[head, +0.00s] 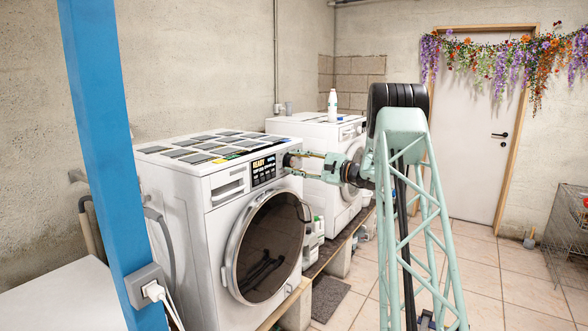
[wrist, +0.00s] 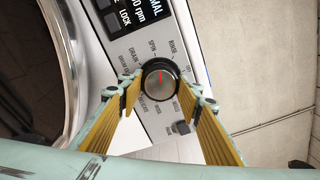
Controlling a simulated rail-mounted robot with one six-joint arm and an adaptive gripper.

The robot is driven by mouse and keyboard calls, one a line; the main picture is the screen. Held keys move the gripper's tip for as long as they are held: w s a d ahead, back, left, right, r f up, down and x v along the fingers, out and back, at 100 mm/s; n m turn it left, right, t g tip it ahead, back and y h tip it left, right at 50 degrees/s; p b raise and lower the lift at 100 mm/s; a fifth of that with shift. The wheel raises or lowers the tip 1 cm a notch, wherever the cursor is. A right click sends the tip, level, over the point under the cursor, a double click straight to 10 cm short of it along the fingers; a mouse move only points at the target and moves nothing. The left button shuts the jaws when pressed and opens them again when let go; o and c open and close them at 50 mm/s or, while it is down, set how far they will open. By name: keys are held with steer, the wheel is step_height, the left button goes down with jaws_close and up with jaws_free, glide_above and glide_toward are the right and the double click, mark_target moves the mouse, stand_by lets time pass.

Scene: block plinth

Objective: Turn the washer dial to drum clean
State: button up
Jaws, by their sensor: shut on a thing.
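In the wrist view the mark points roughly up the picture, between the SPIN and RINSE labels. A label that seems to read drum clean (wrist: 125,62) sits to the upper left of the dial, partly behind a finger. My gripper (wrist: 162,84) is shut on the dial, one yellow finger on each side. In the head view my gripper (head: 290,161) reaches the upper right of the front of the near white washer (head: 222,200), hiding most of the dial.
The washer's display (head: 263,169) is lit and reads READY. Its round door (head: 268,247) is below the panel. A second white machine (head: 305,130) with a white bottle (head: 332,106) on top stands behind. A blue post (head: 105,150) rises at the left.

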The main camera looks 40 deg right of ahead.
steer(key=n+b, duration=0.1)
steer(key=n, duration=0.2)
steer(key=shift+n+b, duration=0.4)
steer(key=n, duration=0.9)
steer(key=shift+r, duration=0.1)
steer(key=shift+n, duration=2.5)
steer(key=o, duration=0.8)
steer(key=shift+o, duration=0.2)
steer(key=shift+s, duration=0.15)
